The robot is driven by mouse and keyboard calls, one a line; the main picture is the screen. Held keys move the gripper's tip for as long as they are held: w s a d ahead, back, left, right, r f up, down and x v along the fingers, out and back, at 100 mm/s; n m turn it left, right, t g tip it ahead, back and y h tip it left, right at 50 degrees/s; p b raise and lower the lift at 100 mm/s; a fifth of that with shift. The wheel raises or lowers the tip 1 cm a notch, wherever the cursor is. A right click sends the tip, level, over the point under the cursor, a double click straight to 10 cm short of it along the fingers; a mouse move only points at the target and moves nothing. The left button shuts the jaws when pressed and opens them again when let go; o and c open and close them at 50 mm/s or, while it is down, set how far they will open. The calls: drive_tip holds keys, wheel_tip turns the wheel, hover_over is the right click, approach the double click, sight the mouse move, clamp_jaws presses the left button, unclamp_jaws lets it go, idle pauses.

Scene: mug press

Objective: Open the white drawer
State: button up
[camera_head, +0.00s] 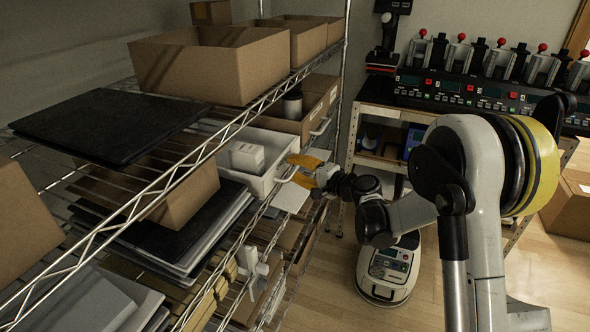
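The white drawer (273,178) is an open-topped bin on the middle level of the wire rack, left of centre. A small white box (247,156) sits inside it. A pale handle shows on its right-hand front side. My gripper (295,170) is at that front, with its two orange-yellow fingers apart, one above the other. The handle lies near the space between the fingertips. I cannot tell whether the fingers touch it. Part of the drawer's front is hidden by the fingers.
Wire shelving (150,200) fills the left, with cardboard boxes (212,62) above and black flat cases (110,125) beside the drawer. A bench with a row of mug presses (490,62) stands at the back right. A wheeled white machine (388,270) is on the floor below my arm.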

clamp_jaws()
drive_tip(key=shift+d, duration=0.1)
drive_tip(key=s+d+b, duration=0.1)
drive_tip(key=s+d, duration=0.2)
drive_tip(key=d, duration=0.6)
drive_tip(key=s+d+b, duration=0.1)
drive_tip(key=s+d, duration=0.3)
drive_tip(key=d, duration=0.6)
drive_tip(key=shift+d, duration=0.2)
drive_tip(key=shift+s, duration=0.1)
unclamp_jaws()
